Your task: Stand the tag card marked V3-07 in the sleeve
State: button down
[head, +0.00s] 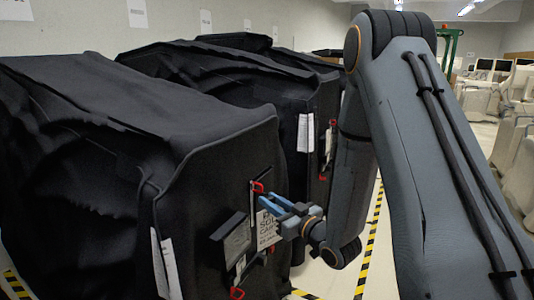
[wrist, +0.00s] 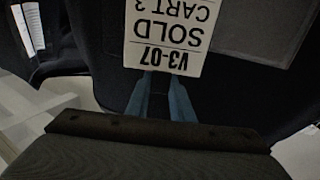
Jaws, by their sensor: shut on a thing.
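The tag card is white with black print reading V3-07, SOLD, CART 3; it shows upside down in the wrist view (wrist: 168,40) and partly in the head view (head: 267,231). My gripper (head: 272,205) has blue fingers shut on the card's edge nearest the V3-07 line, also seen in the wrist view (wrist: 161,78). The card is in front of the near black cover. A dark grey flat panel, which looks like the sleeve (head: 231,240), is on that cover just left of the card; a greyish rectangle beside the card shows in the wrist view (wrist: 255,28). I cannot tell whether card and sleeve touch.
The near covered cart (head: 90,150) fills the left. Red clips (head: 258,187) are on its end. More black-covered carts (head: 225,70) stand behind, one with a white paper (head: 305,133). Yellow-black floor tape (head: 369,240) runs along the aisle. Pale equipment (head: 510,130) stands at far right.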

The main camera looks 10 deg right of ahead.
jog(key=s+a+r+n+g+y+p, duration=0.25)
jog(key=s+r, duration=0.25)
jog(key=r, duration=0.3)
jog(key=s+a+r+n+g+y+p, duration=0.1)
jog(key=s+r+n+g+y+p, duration=0.2)
jog(key=r, duration=0.6)
jog(key=shift+m+t, duration=0.35)
jog(key=shift+m, duration=0.1)
jog(key=shift+w+a+f+b, duration=0.4)
jog(key=shift+w+a+b, duration=0.4)
jog(key=shift+a, duration=0.45)
jog(key=shift+w+a+f+b, duration=0.4)
jog(key=shift+w+a+b, duration=0.4)
jog(key=shift+a, duration=0.4)
jog(key=shift+w+a+f+b, duration=0.4)
jog(key=shift+w+a+b, duration=0.4)
jog(key=shift+a, duration=0.45)
jog(key=shift+f+b, duration=3.55)
jog(key=shift+f, duration=1.65)
jog(key=shift+f+b, duration=0.7)
jog(key=shift+f, duration=0.4)
jog(key=c, duration=1.5)
grip_release()
jog(key=shift+o, duration=0.2)
